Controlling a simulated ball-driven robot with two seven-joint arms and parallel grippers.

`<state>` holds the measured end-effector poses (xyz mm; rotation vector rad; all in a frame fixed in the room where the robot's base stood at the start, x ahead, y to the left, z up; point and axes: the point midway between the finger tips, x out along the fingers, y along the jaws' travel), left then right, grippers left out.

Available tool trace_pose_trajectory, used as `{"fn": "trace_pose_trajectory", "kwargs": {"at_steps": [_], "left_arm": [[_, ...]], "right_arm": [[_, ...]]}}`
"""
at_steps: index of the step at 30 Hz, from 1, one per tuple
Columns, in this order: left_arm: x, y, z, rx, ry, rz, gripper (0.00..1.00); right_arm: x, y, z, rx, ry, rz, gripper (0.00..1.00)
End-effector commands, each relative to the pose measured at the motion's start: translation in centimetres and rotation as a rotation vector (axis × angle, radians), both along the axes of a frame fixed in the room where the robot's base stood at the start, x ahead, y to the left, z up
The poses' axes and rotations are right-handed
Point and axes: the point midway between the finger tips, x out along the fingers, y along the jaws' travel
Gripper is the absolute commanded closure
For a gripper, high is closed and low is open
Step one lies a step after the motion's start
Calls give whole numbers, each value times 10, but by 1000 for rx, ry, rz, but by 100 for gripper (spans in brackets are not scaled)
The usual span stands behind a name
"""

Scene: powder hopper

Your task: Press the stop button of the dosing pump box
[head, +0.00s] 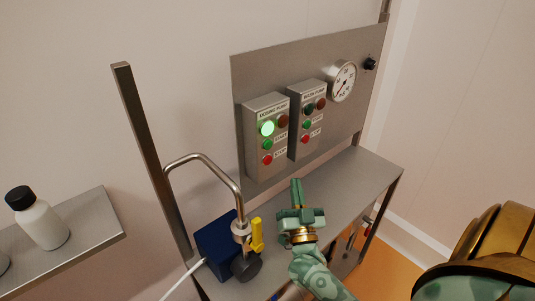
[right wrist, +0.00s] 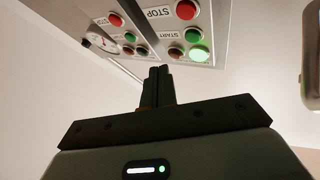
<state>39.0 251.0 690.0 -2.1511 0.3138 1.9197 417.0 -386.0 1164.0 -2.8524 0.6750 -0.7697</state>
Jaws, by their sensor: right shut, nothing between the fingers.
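The dosing pump box (head: 256,157) is the left of two grey boxes on the steel back panel. Its green lamp (head: 267,128) is lit, and the red lamp beside it is dark. Below are a green start button (head: 267,144) and, lowest, the red stop button (head: 267,159). In the right wrist view the stop button (right wrist: 187,9) shows at the top edge, beyond the fingertips and slightly right of them. My right gripper (head: 296,184) is shut and empty, pointing up, below and apart from the boxes. Its fingers also show in the wrist view (right wrist: 158,72). My left gripper is out of view.
A similar second box (head: 307,118) stands close on the right, with a gauge (head: 342,81) and a black knob (head: 370,63) beyond. A bent steel pipe (head: 205,160) and a blue unit (head: 215,245) stand left of my gripper. A bottle (head: 44,224) is on the left shelf.

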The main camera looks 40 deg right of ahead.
Motion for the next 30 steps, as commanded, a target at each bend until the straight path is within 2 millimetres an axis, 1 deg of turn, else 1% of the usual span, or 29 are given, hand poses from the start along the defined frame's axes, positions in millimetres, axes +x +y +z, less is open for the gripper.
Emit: {"fn": "trace_pose_trajectory", "kwargs": {"at_steps": [4,11,17,20,30], "left_arm": [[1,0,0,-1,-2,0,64],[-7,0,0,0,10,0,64],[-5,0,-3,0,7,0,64],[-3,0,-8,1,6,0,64],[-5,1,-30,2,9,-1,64]], "right_arm": [[-7,-6,4,-18,-20,-54,100],[-6,-6,4,-24,-14,-55,100],[-1,-5,3,-23,-15,-55,100],[8,-5,1,-23,-15,-55,100],[55,0,1,-23,-16,-54,100]]}}
